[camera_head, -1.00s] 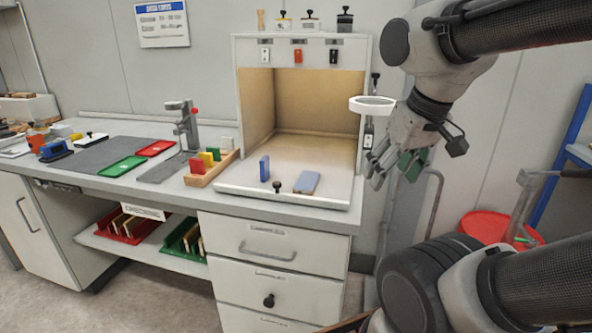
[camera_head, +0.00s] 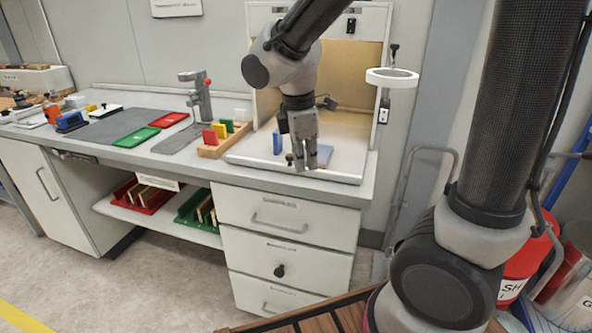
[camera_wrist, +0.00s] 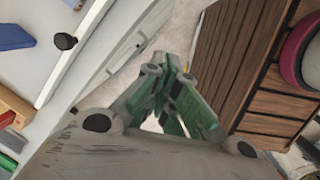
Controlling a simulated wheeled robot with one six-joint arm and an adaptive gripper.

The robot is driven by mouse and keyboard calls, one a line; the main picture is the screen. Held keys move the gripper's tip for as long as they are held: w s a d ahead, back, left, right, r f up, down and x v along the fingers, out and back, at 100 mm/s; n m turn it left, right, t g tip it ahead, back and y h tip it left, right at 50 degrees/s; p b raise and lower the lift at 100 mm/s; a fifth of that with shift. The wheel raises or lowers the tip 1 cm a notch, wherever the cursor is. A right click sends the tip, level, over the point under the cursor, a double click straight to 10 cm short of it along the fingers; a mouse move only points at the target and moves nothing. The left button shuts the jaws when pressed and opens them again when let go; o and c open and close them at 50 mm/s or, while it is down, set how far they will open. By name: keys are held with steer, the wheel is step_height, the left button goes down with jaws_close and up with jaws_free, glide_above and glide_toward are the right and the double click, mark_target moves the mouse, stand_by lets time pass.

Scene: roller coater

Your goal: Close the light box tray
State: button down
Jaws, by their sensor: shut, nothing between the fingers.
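The light box (camera_head: 258,70) stands on the counter, and its white tray (camera_head: 345,175) sticks out at the front. A black knob (camera_head: 289,158) is on the tray's front edge; the knob also shows at the upper left of the wrist view (camera_wrist: 65,41). A blue panel (camera_head: 277,142) stands on the tray, and a second bluish panel (camera_head: 325,154) lies partly behind my fingers. My gripper (camera_head: 312,166) is shut and empty, pointing down close to the tray front, right of the knob. In the wrist view its green-padded fingers (camera_wrist: 168,80) are together, apart from the knob.
A wooden rack with coloured blocks (camera_head: 210,150) stands left of the tray. A ring lamp (camera_head: 391,77) is at the box's right. Drawers with handles (camera_head: 283,218) are below the counter. Floor at the lower left is clear.

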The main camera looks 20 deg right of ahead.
steer(key=w+a+n+t, duration=0.1)
steer(key=w+a+n, duration=0.3)
steer(key=n, duration=0.6)
steer(key=w+d+f, duration=0.1)
steer(key=w+f, duration=0.1)
steer(key=f, duration=0.1)
steer(key=w+d+f+n, duration=0.1)
steer(key=w+d+f, duration=0.1)
steer(key=f, duration=0.1)
steer(key=w+d+f+n, duration=0.1)
steer(key=w+f, duration=0.1)
steer(key=f, duration=0.1)
steer(key=shift+d, duration=0.3)
steer(key=shift+w+d, duration=0.25)
steer(key=shift+w, duration=0.1)
steer(key=w+d, duration=0.4)
steer(key=w, duration=0.2)
steer(key=w+d, duration=0.4)
steer(key=w, duration=0.2)
steer(key=w+d, duration=0.5)
steer(key=w, duration=0.1)
steer(key=shift+w+d, duration=0.35)
